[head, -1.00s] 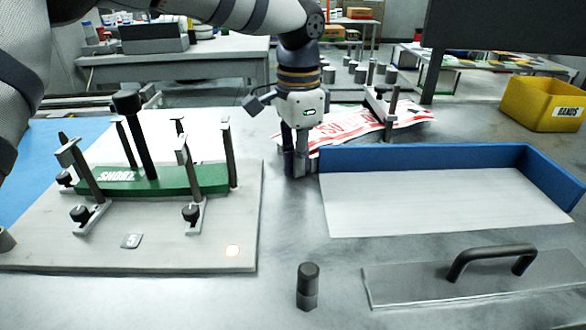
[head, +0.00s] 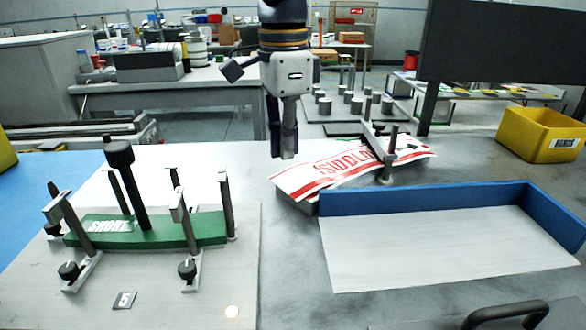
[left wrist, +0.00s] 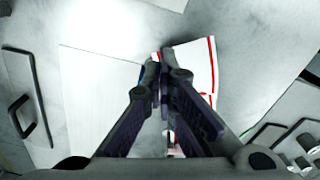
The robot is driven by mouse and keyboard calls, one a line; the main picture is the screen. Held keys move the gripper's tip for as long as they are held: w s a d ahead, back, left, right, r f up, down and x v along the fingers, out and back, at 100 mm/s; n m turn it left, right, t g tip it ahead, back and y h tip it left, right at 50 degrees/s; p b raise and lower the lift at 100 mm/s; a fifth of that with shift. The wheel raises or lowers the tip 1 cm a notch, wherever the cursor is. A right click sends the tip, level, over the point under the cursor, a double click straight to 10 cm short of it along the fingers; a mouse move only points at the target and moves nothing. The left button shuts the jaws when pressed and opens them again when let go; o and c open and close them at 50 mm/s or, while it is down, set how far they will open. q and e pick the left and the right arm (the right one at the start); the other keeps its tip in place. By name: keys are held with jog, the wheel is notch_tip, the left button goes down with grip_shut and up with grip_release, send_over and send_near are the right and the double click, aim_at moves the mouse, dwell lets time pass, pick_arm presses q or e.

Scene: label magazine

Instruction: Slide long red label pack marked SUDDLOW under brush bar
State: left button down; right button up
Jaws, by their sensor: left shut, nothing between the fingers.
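The long red and white label pack (head: 312,182) lies slanted on the bench behind the blue-walled tray, its lettering partly readable. Its right part passes under the low bar (head: 374,142) between two posts; bristles are too small to make out. My left gripper (head: 283,157) is shut and empty, pointing down just above and behind the pack's left end. Contact with the pack cannot be told. In the left wrist view, the shut fingers (left wrist: 163,66) cover part of the pack (left wrist: 205,62). My right gripper is not in view.
The tray's blue wall (head: 420,202) stands right in front of the pack. A board at left carries a green SHORE pack (head: 140,232) among upright posts. A yellow bin (head: 540,135) stands at right. Bare bench lies between board and tray.

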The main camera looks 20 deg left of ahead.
aim_at(272, 203)
pick_arm(q)
jog(key=shift+m, duration=0.3)
jog(key=a+f, duration=0.1)
jog(key=f, duration=0.2)
jog(key=w+a+f, duration=0.1)
jog(key=f, duration=0.2)
jog(key=a+f, duration=0.1)
jog(key=f, duration=0.2)
jog(key=shift+w+a+f, duration=0.2)
jog(key=shift+a+f, duration=0.05)
jog(key=shift+a, duration=0.15)
jog(key=shift+f, duration=0.45)
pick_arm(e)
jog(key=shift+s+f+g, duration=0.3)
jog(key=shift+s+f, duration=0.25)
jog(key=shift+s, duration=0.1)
pick_arm(q)
jog(key=shift+w+f, duration=0.1)
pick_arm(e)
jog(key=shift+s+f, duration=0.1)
